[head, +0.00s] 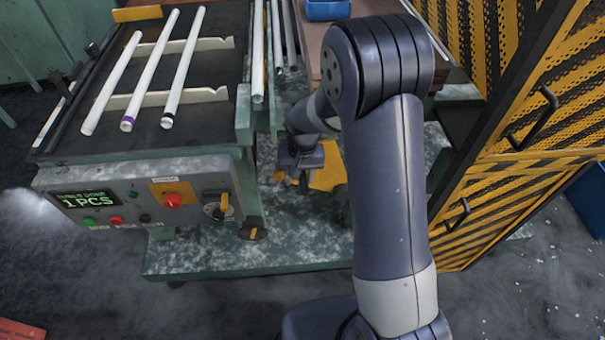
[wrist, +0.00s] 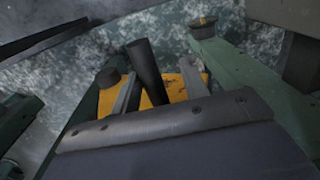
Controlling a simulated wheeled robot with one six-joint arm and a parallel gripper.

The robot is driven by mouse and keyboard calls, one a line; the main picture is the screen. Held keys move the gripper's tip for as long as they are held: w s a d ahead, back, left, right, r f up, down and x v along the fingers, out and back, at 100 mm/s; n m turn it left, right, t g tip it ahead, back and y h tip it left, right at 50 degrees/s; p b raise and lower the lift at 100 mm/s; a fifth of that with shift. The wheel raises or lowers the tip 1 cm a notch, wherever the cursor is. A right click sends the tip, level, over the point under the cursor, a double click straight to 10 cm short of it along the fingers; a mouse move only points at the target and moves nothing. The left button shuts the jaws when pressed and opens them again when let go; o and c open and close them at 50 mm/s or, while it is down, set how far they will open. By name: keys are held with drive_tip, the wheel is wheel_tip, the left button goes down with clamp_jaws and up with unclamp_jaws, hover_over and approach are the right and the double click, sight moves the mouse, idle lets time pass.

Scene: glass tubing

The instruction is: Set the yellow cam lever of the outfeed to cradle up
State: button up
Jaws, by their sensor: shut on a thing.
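My gripper (head: 303,176) is low beside the bench, in the gap right of the tube table. In the wrist view, its two grey fingers (wrist: 158,78) stand on either side of a dark round lever handle (wrist: 146,68), and the gripper is shut on it. The handle leans up to the left over a yellow plate (wrist: 192,86). The yellow plate also shows in the head view (head: 329,178), partly behind my gripper. The lever's pivot is hidden by the gripper body, so I cannot tell its setting.
The tube table (head: 150,75) carries several white glass tubes. Its control panel (head: 140,200) has a red button and a display reading "1 PCS". A black-and-yellow mesh guard (head: 530,185) stands at right. A blue bin (head: 327,9) sits at the back. A dark post (wrist: 108,76) stands near the handle.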

drive_tip(key=shift+o, duration=0.7)
drive_tip(key=shift+a, duration=0.1)
drive_tip(key=shift+r, duration=0.1)
drive_tip(key=shift+r, duration=0.15)
wheel_tip(320, 180, up, 10)
drive_tip(key=shift+d+r, duration=0.25)
drive_tip(key=shift+d, duration=0.2)
drive_tip(key=shift+f, duration=0.1)
